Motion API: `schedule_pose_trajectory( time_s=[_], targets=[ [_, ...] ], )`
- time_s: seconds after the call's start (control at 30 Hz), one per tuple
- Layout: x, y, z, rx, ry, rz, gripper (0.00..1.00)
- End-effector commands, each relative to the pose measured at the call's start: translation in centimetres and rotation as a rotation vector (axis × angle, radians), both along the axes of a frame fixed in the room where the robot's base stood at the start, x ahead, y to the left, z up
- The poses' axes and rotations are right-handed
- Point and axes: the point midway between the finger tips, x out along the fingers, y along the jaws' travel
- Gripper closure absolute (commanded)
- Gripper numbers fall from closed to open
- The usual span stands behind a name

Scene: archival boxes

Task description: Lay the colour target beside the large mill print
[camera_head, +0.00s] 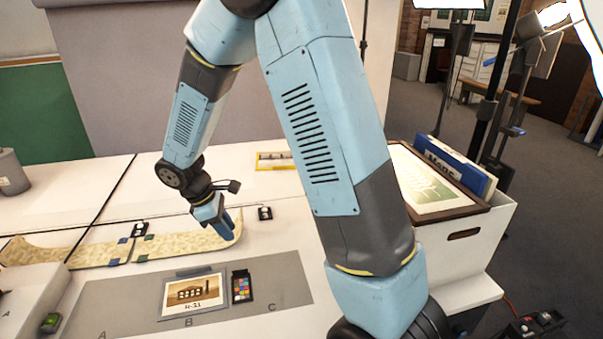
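A sepia print of a building (193,294), with a handwritten label below the picture, lies flat on the grey mat (290,284) at the letter B. I take it to be the mill print. The colour target (242,287), a small dark card with coloured patches, lies flat just right of the print, close along its right edge. My gripper (229,230) points down behind them, over the right end of a long tan strip. Its blue fingers are small and seen from the side, so their opening is unclear. I see nothing held in it.
The tan strip (185,245) lies across the table behind the mat, with small dark blocks beside it. A yellow-framed item (275,161) lies farther back. A white bin (462,246) with a framed picture and blue folder stands right. My arm hides part of the table.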

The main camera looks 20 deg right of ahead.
Motion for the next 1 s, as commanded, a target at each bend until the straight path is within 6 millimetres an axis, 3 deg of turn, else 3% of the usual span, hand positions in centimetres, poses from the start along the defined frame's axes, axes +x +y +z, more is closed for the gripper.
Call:
schedule_pose_trajectory(
  time_s=[0.2, 0.5, 1.0],
  targets=[
    [-1.3, -3.4, 6.4, 0.059, -0.127, -0.196, 0.72],
    [-4.7, -7.6, 13.6, 0.156, -0.286, -0.465, 0.72],
    [-13.0, -12.8, 22.0, 0.371, -0.53, -0.889, 0.72]
  ],
)
